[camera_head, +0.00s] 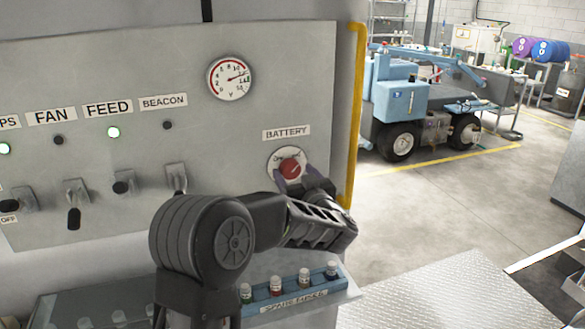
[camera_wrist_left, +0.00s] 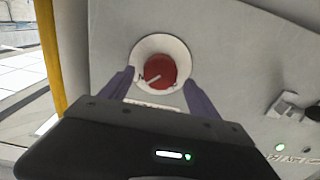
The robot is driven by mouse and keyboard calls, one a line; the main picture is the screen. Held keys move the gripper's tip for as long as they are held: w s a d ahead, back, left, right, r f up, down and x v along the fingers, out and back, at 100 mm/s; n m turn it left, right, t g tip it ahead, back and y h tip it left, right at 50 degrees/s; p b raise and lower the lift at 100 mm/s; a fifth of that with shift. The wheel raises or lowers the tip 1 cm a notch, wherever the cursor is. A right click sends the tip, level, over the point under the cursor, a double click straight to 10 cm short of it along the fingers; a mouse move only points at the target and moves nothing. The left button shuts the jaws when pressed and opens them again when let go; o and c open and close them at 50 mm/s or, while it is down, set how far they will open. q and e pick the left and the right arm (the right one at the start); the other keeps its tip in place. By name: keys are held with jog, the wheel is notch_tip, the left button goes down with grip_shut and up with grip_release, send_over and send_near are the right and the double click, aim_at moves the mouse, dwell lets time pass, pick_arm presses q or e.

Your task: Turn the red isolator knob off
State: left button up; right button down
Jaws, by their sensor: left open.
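The red isolator knob (camera_head: 290,169) sits on a round white plate under the BATTERY label (camera_head: 286,132) on the grey panel. In the left wrist view the knob (camera_wrist_left: 160,71) shows a pale pointer line slanting to the lower left. My left gripper (camera_head: 296,180) is at the knob, its jaws open. In the wrist view its two purple fingers (camera_wrist_left: 160,92) stand apart, one on each side of the knob's lower part, with visible gaps to the red knob. My right gripper is not in view.
Toggle switches (camera_head: 122,183) and labels FAN, FEED and BEACON line the panel's left. A round gauge (camera_head: 230,78) is above the knob. A yellow rail (camera_head: 355,110) edges the panel on the right. A spare fuses tray (camera_head: 295,303) sits below.

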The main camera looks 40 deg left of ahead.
pick_arm(q)
jog(key=shift+x, duration=1.05)
jog(key=shift+c, duration=0.3)
jog(key=c, duration=1.3)
